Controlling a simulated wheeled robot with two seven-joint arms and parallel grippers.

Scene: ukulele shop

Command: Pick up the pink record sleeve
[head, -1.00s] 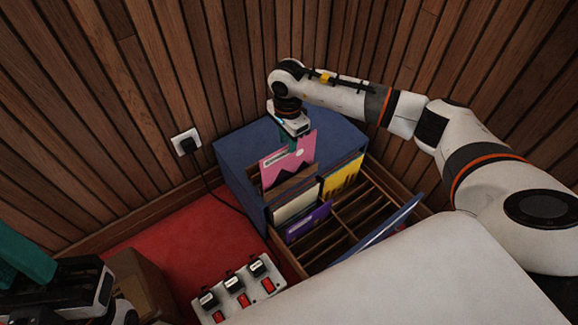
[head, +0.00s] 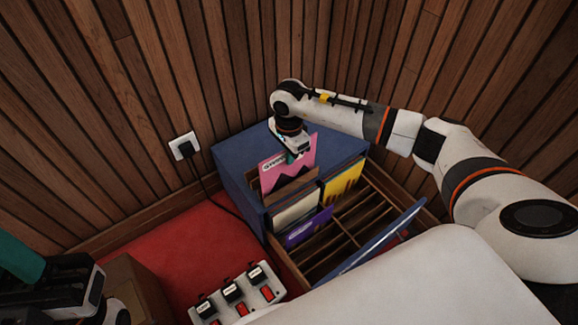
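My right gripper (head: 292,157) is right at the sleeve's top edge, pointing down. The sleeve hides much of its fingers, so I cannot tell whether they are open or shut on it.
White (head: 297,212), purple (head: 309,227) and yellow (head: 342,183) sleeves stand near the pink one. The blue cabinet top (head: 240,150) is clear. A power strip (head: 237,295) lies on the red floor beside a cardboard box (head: 135,285).

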